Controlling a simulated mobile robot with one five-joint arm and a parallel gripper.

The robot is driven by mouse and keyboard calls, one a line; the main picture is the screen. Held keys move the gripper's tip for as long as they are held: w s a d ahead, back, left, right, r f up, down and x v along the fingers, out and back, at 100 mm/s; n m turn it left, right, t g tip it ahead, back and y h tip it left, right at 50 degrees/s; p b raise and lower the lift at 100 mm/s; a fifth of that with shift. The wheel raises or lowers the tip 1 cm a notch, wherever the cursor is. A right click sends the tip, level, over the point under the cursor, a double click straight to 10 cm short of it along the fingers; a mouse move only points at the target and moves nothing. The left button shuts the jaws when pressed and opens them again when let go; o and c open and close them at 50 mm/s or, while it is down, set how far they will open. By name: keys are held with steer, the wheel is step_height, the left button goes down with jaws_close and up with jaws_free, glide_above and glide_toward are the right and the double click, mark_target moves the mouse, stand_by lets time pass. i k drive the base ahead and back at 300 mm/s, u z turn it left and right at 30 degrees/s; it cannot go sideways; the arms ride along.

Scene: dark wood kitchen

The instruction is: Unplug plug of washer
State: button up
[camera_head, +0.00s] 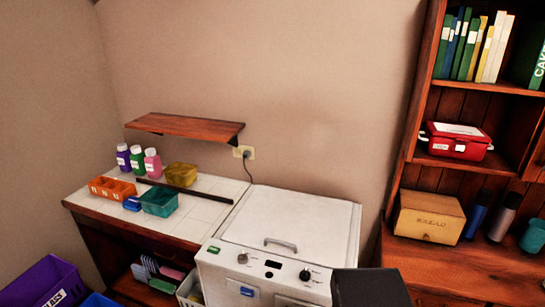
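The washer (285,230) is a white top-loading box with a lid handle, knobs and a small display on its front. A dark plug (247,155) sits in a cream wall socket (238,152) behind the washer's left rear corner, just under the right end of a wooden shelf. A thin dark cord (249,172) hangs from the plug and passes down behind the washer's left rear side. A dark block at the bottom edge covers the washer's front right corner; I cannot tell whether it is part of my arm. My gripper is not in view.
A tiled counter (215,190) left of the washer holds bottles (138,160), an orange tray (112,188), a teal basket (159,201) and a dark bar. The wooden shelf (187,128) juts out above it. A wooden hutch (440,270) stands right. The washer lid is clear.

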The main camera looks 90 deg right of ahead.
mark_target(246, 154)
steer(key=z, duration=1.25)
steer(key=i, duration=1.7)
